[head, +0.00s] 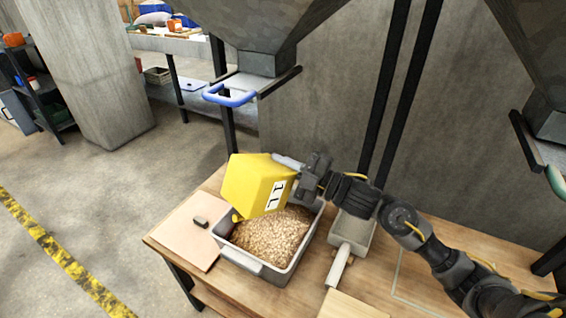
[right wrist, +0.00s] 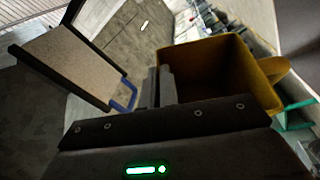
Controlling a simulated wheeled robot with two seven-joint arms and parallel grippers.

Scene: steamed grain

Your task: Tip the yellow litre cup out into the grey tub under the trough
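The yellow litre cup (head: 248,186), marked "1 L", is tipped over above the grey tub (head: 240,258). My right gripper (head: 293,165) is shut on the cup's side nearest my arm. The tub stands on the wooden table and holds a broad heap of tan grain (head: 270,237). The cup's lower corner hangs just over the tub's left part; I cannot tell if it touches. In the right wrist view the cup (right wrist: 215,70) shows part of its inside, with no grain visible there. No falling stream of grain shows. My left gripper is out of view.
A pinkish board (head: 185,232) with a small dark block (head: 200,222) lies left of the tub. A hopper with a blue handle (head: 230,97) hangs above and behind.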

